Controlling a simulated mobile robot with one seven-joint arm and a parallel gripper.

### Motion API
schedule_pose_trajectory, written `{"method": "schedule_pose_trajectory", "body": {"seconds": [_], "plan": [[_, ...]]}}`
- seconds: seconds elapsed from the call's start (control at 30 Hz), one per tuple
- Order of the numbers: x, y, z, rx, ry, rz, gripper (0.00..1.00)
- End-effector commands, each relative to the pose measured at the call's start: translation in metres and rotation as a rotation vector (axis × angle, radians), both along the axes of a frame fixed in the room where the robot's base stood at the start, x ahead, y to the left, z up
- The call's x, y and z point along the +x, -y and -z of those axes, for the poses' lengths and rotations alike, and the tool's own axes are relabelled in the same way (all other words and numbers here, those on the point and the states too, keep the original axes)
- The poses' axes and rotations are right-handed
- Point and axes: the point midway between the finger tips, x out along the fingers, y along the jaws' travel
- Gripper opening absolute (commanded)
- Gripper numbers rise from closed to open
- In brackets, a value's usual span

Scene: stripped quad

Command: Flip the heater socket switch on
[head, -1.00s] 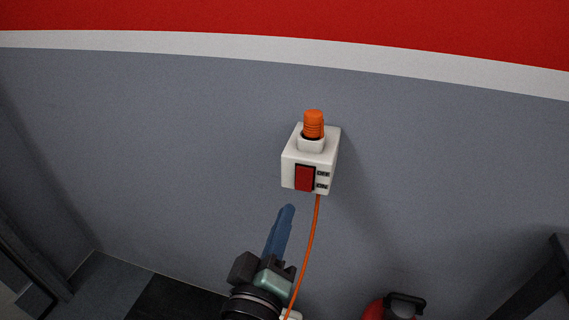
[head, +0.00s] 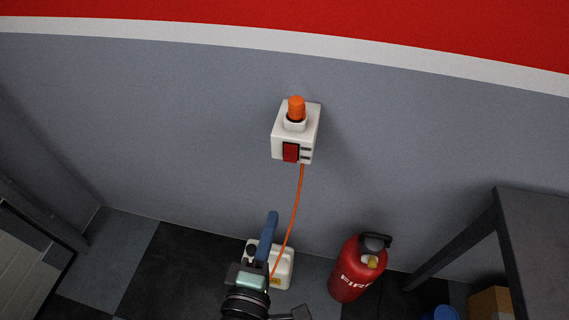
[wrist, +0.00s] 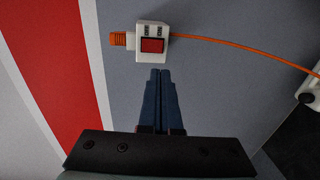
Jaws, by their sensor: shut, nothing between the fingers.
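The heater socket is a white box (head: 306,130) on the grey wall, with an orange plug (head: 297,108) in its top. I cannot tell whether the switch is on or off. My gripper (head: 273,214) is below and slightly left of the box in the head view, apart from it, with its blue fingers together and empty. In the wrist view the closed fingers (wrist: 160,72) point at the wall just below the red switch (wrist: 152,46), with a gap between.
An orange cable (head: 298,210) hangs from the box towards a white container (head: 283,268) on the floor. A red fire extinguisher (head: 350,275) stands right of it. A dark table (head: 545,225) is at the right. The wall around the socket is clear.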

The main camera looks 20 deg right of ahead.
Motion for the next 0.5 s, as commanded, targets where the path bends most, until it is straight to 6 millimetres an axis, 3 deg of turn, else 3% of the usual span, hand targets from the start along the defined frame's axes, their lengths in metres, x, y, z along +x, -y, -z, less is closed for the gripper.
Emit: {"method": "schedule_pose_trajectory", "body": {"seconds": [0.27,0.5], "plan": [[0.003,0.002,0.001,0.002,0.001,0.000,0.00],[0.032,0.022,0.002,0.002,0.004,0.003,0.00]]}}
